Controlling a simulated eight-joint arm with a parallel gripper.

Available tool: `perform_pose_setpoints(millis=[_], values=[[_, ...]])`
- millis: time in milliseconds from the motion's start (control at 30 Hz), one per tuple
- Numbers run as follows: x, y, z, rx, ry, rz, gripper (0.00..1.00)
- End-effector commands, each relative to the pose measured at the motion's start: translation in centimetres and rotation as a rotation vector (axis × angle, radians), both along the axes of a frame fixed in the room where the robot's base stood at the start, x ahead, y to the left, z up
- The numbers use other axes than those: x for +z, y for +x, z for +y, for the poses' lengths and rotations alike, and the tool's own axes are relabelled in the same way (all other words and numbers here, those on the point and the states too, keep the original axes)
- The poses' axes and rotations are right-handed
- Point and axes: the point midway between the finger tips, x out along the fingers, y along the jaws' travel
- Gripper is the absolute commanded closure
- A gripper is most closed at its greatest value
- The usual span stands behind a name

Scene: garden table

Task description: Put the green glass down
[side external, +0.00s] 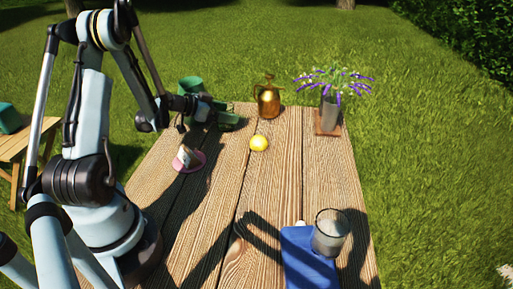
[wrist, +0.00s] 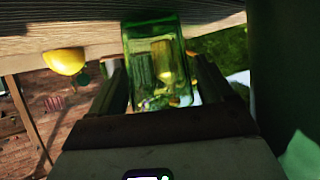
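The green glass (wrist: 158,65) is see-through and sits between the two fingers of my gripper (wrist: 163,85) in the wrist view. The fingers press against its sides, so my gripper is shut on it. In the side view, my gripper (side external: 213,110) is over the far left part of the wooden table (side external: 270,190), with the green glass (side external: 229,119) at its tip. I cannot tell whether the glass's base touches the table.
A yellow lemon (side external: 259,143), a brass can (side external: 268,99) and a pink saucer with a cup (side external: 190,160) are nearby. A vase of purple flowers (side external: 330,110) stands far right. A clear glass (side external: 330,232) stands by a blue cloth (side external: 303,262). A green pot (side external: 190,85) is behind my gripper.

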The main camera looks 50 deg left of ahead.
Motion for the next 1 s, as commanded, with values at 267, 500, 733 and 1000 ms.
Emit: perform_pose_setpoints(millis=[267,500,733,1000], values=[[0.5,-0.3,0.1,0.001,0.0,0.0,0.19],[2.2,-3.8,0.7,0.006,0.0,0.001,0.19],[3.4,-6.2,1.0,0.003,-0.001,0.0,0.19],[3.6,-6.7,1.0,0.0,0.0,0.0,0.19]])
